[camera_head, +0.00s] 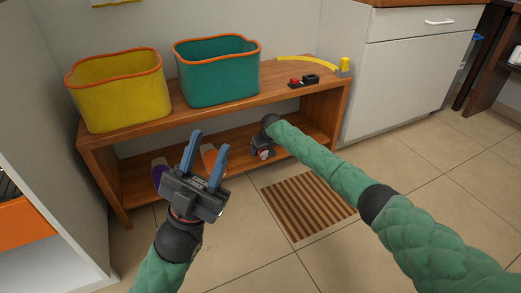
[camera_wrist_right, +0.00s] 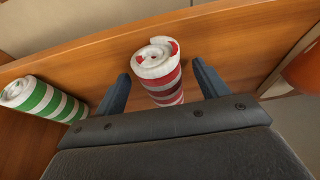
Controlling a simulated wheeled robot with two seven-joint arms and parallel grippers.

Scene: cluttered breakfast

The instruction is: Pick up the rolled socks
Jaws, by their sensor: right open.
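In the right wrist view, a red-and-white striped rolled sock bundle (camera_wrist_right: 162,80) lies on a wooden surface. It sits between the two blue fingers of my right gripper (camera_wrist_right: 161,70), which are apart with a gap visible on each side of it. A green-and-white striped roll (camera_wrist_right: 42,100) lies to the left, outside the fingers. In the head view, my right gripper (camera_head: 262,152) reaches in at the lower shelf, and its fingers and the rolls cannot be made out there. My left gripper (camera_head: 209,141) is open and empty in front of the bench.
The wooden bench (camera_head: 268,78) carries a yellow bin (camera_head: 120,95), a teal bin (camera_head: 218,75) and small red and black items. Orange and purple objects stand on its lower shelf, partly hidden by my left gripper. A striped mat (camera_head: 308,207) lies on the floor.

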